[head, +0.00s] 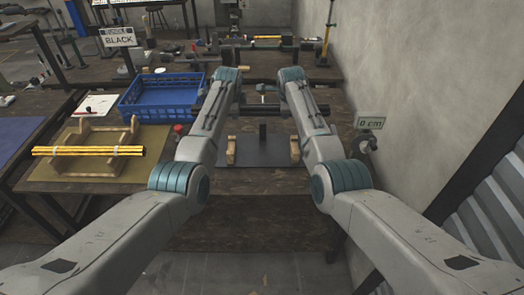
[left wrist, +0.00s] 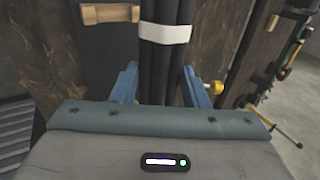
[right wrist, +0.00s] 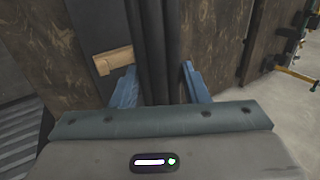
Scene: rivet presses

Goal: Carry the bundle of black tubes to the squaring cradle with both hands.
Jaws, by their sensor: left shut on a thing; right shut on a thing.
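The bundle of black tubes (head: 260,109) lies level across the head view, between my two arms. In the left wrist view the black tubes (left wrist: 160,65) carry a white band and run between the fingers of my left gripper (left wrist: 161,80), which is shut on them. In the right wrist view the tubes (right wrist: 155,50) run between the fingers of my right gripper (right wrist: 158,82), also shut on them. My arms hide both grippers in the head view. A dark plate (head: 263,155) with two wooden supports (head: 231,151) and a black upright block (head: 263,131), apparently the squaring cradle, is nearer than the bundle.
A blue crate (head: 160,112) stands left of my arms. Yellow tubes (head: 88,151) rest on a wooden cradle (head: 100,132) at the left. A sign reading BLACK (head: 118,37) stands behind.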

